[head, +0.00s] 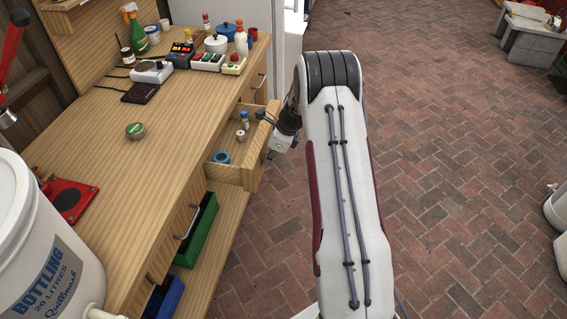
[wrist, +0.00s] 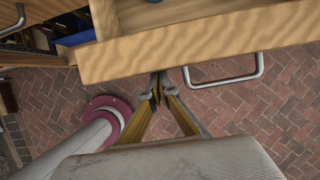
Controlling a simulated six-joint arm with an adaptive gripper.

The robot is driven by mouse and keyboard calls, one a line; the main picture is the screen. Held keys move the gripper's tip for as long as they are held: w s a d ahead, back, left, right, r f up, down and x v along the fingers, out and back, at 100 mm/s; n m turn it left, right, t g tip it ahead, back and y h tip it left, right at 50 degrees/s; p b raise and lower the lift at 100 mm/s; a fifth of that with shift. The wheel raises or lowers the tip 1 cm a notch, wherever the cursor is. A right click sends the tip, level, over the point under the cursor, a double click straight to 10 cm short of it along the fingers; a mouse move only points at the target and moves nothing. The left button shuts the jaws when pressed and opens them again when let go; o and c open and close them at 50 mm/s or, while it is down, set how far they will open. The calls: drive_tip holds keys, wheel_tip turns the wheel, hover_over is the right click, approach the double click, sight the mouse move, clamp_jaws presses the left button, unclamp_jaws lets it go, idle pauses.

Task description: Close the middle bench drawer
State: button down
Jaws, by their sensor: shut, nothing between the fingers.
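The middle bench drawer (head: 228,172) is pulled out from the wooden bench's front. It holds a blue ring-shaped item (head: 221,157), a small white jar (head: 240,134) and a small blue-capped bottle (head: 244,119). In the wrist view, its wooden front (wrist: 200,45) spans the top with a metal bar handle (wrist: 228,78). My gripper (wrist: 160,84) is shut and empty, its tips at the front's lower edge, left of the handle. I cannot tell whether they touch. In the head view, my gripper (head: 268,120) is at the drawer's outer side, its tips partly hidden.
The bench top (head: 160,185) carries bottles, pots and switch boxes at the back, and a white bottling bucket (head: 40,240) stands at the near left. Green (head: 198,232) and blue (head: 165,298) bins sit below.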

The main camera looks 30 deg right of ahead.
drive_tip(key=w+a, duration=1.1)
drive_tip(key=shift+w+a, duration=0.25)
drive_tip(key=shift+a, duration=0.05)
drive_tip(key=shift+w+a, duration=0.25)
drive_tip(key=shift+w, duration=0.05)
drive_tip(key=shift+w+a+r, duration=0.1)
drive_tip(key=shift+a, duration=0.05)
drive_tip(key=shift+s+d, duration=0.55)
drive_tip(key=shift+d, duration=0.1)
drive_tip(key=shift+s+d, duration=1.1)
drive_tip(key=v, duration=0.9)
drive_tip(key=shift+r, duration=0.35)
drive_tip(key=shift+s+d+n, duration=0.15)
drive_tip(key=shift+s+n, duration=0.05)
drive_tip(key=shift+n, duration=0.1)
